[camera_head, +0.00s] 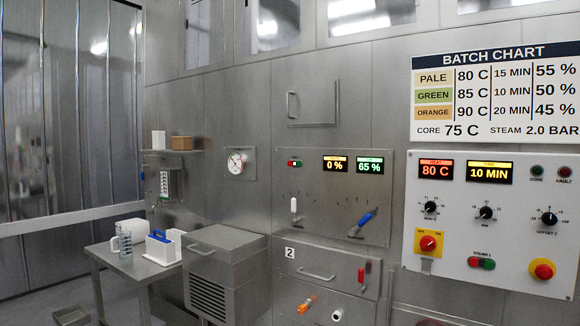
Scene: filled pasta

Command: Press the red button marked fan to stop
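A small red-and-green push-button pair (294,163) sits at the upper left of the middle steel panel (330,215), left of the displays reading 0 % and 65 %. Its label is too small to read, so I cannot confirm that it is the fan's. Another red-and-green pair (481,263), labelled steam 1, is on the white control panel (455,225) at the right. Neither of my grippers shows in the head view.
The white panel also carries a red rotary switch (428,244), a red mushroom button (542,269) and black knobs. A white lever (294,207) and a blue lever (364,222) are on the steel panel. A side table (150,268) stands at the left.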

